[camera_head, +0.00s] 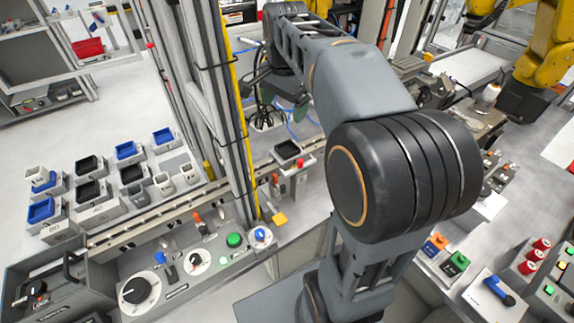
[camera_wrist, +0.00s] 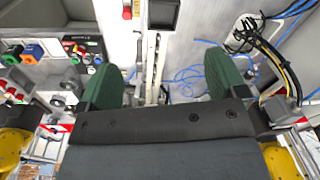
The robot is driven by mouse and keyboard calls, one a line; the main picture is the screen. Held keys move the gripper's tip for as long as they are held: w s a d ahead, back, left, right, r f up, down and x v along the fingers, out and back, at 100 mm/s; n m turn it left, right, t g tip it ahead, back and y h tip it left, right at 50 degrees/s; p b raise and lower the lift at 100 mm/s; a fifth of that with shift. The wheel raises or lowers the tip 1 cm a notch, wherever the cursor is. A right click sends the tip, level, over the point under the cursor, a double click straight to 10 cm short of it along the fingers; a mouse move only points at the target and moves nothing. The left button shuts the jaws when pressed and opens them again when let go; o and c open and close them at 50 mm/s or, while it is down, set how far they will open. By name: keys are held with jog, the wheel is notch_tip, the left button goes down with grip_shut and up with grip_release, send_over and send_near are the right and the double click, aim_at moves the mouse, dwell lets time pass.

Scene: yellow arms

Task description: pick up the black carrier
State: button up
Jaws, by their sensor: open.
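A black carrier (camera_head: 287,150), a small square tray-like piece, sits on a grey holder beside the rail, near the middle of the head view. It also shows at the top edge of the wrist view (camera_wrist: 163,13), partly cut off. My gripper (camera_wrist: 163,82) is open and empty, its two green-padded fingers spread wide. The carrier lies beyond the fingertips, roughly in line with the gap between them, and apart from them. In the head view my arm hides part of the gripper.
More black carriers (camera_head: 89,166) and blue ones (camera_head: 126,150) stand in holders at left. A post with a yellow strip (camera_head: 239,130) rises close to the carrier. Knob panels (camera_head: 180,265) lie in front. Loose cables (camera_wrist: 262,38) hang right in the wrist view.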

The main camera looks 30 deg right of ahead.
jog(key=w+d+f+m+g+b, duration=0.1)
jog(key=w+d+f+m+b, duration=0.1)
jog(key=w+f+m, duration=0.1)
send_over(287, 151)
notch_tip(287, 151, down, 8)
jog(key=shift+w+d+r, duration=0.1)
jog(key=shift+w+r, duration=0.05)
jog(key=shift+r, duration=0.1)
jog(key=shift+s+f, duration=0.15)
jog(key=shift+f, duration=1.35)
jog(key=shift+s+f, duration=0.1)
jog(key=shift+f, duration=1.35)
jog(key=c, duration=1.2)
